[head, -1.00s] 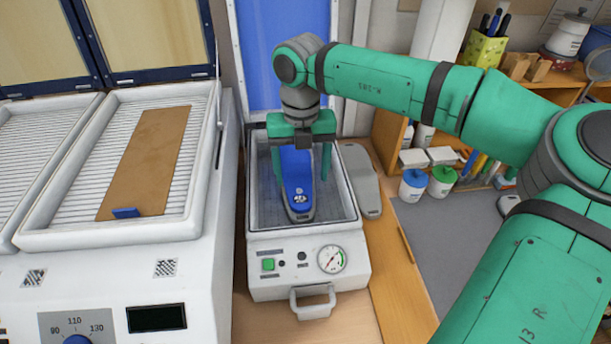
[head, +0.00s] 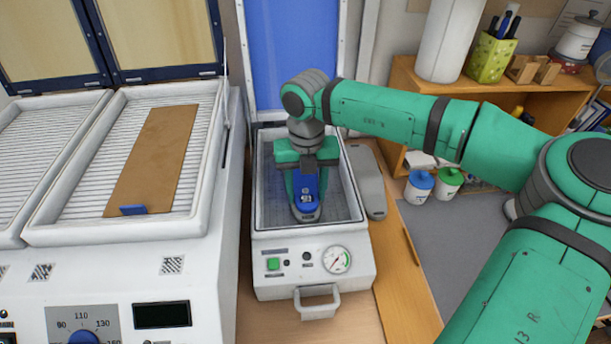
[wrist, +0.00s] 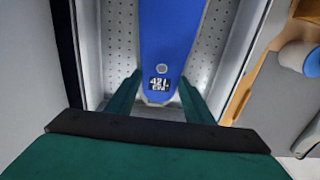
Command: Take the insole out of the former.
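The blue insole (head: 306,200) lies lengthwise in the former (head: 350,205), a white box with a perforated floor, gauge and front handle. My gripper (head: 306,195) is over the near half of the insole, inside the former's walls. The far part of the insole is hidden behind my gripper in the head view.
A heater (head: 215,225) with a brown sheet (head: 155,160) stands close on the left. A grey insole-shaped piece (head: 368,180) lies right of the former. The former's blue lid (head: 290,60) stands open behind. Shelves with bottles are at the right.

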